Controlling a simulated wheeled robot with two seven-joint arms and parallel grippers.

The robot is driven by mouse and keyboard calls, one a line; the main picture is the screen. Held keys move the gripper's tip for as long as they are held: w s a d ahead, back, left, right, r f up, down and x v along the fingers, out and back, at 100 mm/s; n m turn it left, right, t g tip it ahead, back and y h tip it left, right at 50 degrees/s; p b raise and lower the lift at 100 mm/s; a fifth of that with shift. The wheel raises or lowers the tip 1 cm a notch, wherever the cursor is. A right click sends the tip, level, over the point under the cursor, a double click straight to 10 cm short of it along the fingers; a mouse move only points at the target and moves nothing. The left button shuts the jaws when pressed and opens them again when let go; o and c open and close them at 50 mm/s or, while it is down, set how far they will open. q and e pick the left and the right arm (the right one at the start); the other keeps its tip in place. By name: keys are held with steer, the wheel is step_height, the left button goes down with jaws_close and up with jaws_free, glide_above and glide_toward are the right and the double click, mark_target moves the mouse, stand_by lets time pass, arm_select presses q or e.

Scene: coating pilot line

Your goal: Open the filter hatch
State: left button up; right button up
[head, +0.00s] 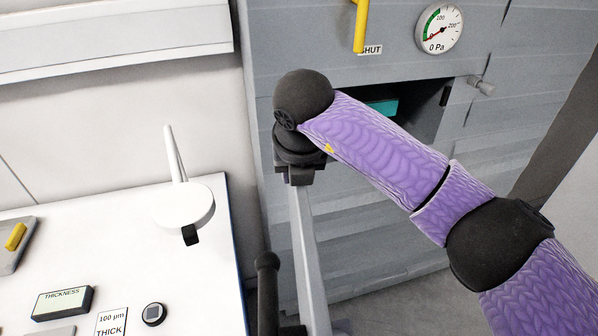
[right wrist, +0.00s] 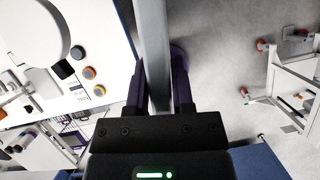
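The grey cabinet has a dark opening (head: 425,100) with a teal block (head: 382,107) inside, partly covered by my right arm. The hatch door (head: 308,250) stands swung out, seen nearly edge-on as a long grey strip coming towards me; it also shows in the right wrist view (right wrist: 153,50). My right gripper (head: 297,178) is at the door's far part. In the right wrist view its two fingers (right wrist: 160,85) lie on either side of the grey strip and look closed on it. My left gripper is in neither view.
A yellow handle (head: 361,25) is above a SHUT label, beside a gauge (head: 439,29) at 0 Pa. A latch knob (head: 483,87) is right of the opening. The white table (head: 130,235) at left holds a lamp (head: 183,207).

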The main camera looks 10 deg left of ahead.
steer(key=o, duration=0.4)
steer(key=shift+c, duration=0.2)
